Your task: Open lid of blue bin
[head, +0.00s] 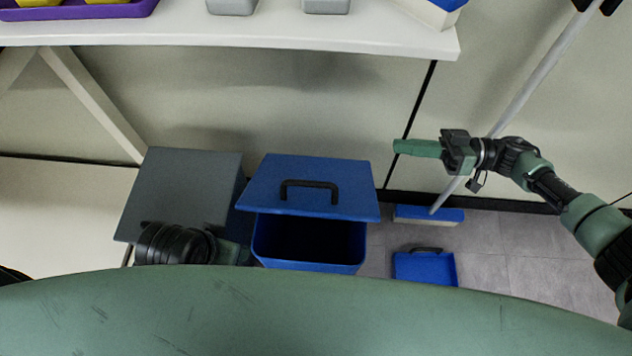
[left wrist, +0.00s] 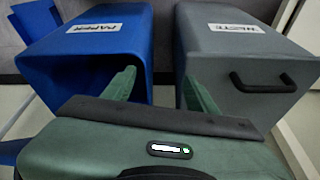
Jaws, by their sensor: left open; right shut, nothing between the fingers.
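The blue bin (head: 309,266) stands on the floor below the shelf. Its blue lid (head: 335,199), with a black handle, is raised at the front, and the dark inside shows below it. In the left wrist view the blue bin (left wrist: 92,45) has a label and a dark open mouth. My left gripper (left wrist: 160,82) is open and empty, one finger before the bin's mouth and the other before the grey bin. In the head view its fingers are hidden; only the wrist shows beside the blue bin. My right gripper (head: 402,147) is shut and empty, off to the right.
A grey bin (head: 185,182) stands close left of the blue bin; it also shows in the left wrist view (left wrist: 235,60), with a black handle. A white shelf (head: 250,36) runs above. A blue dustpan (head: 425,270) lies right of the bin, and a broom (head: 430,216) stands behind it.

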